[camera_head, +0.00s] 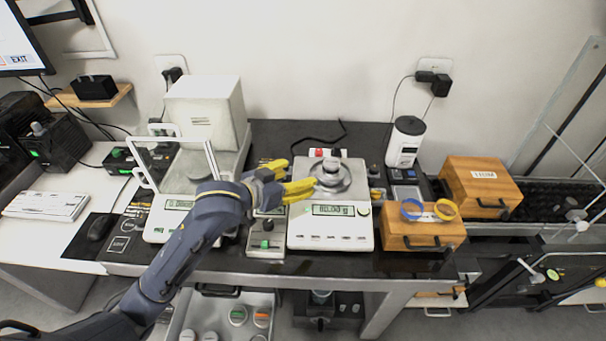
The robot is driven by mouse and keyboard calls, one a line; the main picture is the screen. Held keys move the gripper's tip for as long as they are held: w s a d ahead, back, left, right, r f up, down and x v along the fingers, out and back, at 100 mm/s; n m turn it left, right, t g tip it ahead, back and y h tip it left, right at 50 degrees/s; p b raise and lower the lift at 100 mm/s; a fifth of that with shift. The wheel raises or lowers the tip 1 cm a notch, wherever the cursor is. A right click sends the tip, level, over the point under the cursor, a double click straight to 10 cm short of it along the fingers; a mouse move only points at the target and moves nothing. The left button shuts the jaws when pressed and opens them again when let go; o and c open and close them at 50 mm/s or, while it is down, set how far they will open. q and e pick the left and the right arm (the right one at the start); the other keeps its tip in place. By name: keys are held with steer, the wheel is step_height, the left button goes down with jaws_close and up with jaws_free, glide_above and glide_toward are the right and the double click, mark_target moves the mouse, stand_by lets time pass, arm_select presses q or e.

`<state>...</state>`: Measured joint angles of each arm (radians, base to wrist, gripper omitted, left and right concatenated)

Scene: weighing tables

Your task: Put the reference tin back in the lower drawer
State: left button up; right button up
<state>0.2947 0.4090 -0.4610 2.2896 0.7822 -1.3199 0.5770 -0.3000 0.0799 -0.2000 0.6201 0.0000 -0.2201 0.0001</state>
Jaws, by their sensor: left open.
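A small grey metallic tin or weight (331,165) stands on the round pan of the middle balance (332,228); I cannot tell whether it is the reference tin. The balance's display is lit. My left gripper (301,177), with yellow fingers, is open and empty just left of the pan, its fingertips pointing toward the pan. An open drawer (271,298) below the table holds several round tins with green, orange and pale lids. My left arm hides part of that drawer. My right gripper is not in view.
A glass-doored balance (176,203) stands to the left. A wooden box (423,233) with blue and yellow rings on top is right of the middle balance, another wooden box (480,184) farther right. A small grey device (266,242) sits at the table's front.

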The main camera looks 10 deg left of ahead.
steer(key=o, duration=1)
